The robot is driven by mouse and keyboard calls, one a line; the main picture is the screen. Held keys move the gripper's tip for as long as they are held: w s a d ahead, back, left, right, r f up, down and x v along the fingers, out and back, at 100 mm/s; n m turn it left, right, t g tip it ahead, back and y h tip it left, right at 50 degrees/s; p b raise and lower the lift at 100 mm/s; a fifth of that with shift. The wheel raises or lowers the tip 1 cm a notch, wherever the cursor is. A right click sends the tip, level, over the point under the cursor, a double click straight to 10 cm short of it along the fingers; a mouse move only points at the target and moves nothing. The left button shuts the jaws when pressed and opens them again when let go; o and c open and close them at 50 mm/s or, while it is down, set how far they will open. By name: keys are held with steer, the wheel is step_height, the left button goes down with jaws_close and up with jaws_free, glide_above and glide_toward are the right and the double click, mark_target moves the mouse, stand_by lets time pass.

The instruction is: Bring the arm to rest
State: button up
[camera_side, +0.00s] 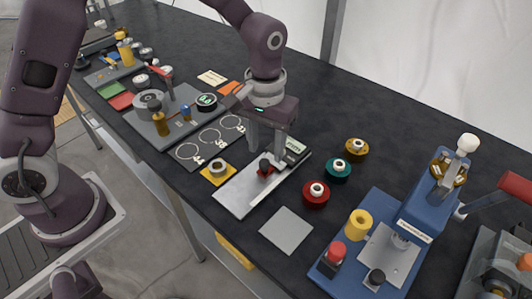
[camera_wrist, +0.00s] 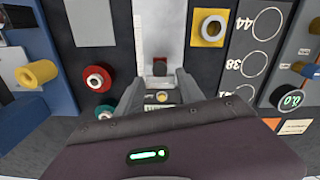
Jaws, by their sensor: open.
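My gripper (camera_side: 266,150) is open, above the far end of a long silver plate (camera_side: 238,194). A small dark block with a red part (camera_side: 266,167) sits on that plate, near the fingertips. In the wrist view the two fingers (camera_wrist: 160,85) stand apart, with the dark block (camera_wrist: 160,66) and a small yellowish round piece (camera_wrist: 161,97) showing in the gap. No held object shows between the fingers. I cannot tell whether the fingers touch anything below.
Red (camera_side: 316,194), teal (camera_side: 338,169) and amber (camera_side: 356,150) spools stand to the right. A blue press (camera_side: 427,212) stands further right. A board with marked rings (camera_side: 210,136) and a grey fixture (camera_side: 150,104) lie left. A bare grey square (camera_side: 286,230) lies in front.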

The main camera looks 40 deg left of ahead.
step_height(320, 180, up, 4)
steer(key=shift+r, duration=0.1)
steer(key=s+a+r+t, duration=0.2)
steer(key=s+a+r, duration=0.15)
steer(key=r, duration=0.45)
steer(key=s+a+r+m+t, duration=0.1)
steer(key=s+a+r, duration=0.2)
steer(key=s, duration=0.6)
steer(key=s+a+r+m+t, duration=0.1)
steer(key=s+a+r+t, duration=0.1)
steer(key=s, duration=0.6)
steer(key=shift+s+a+r+m+t, duration=0.3)
steer(key=shift+s+a+r, duration=0.1)
steer(key=shift+a, duration=0.05)
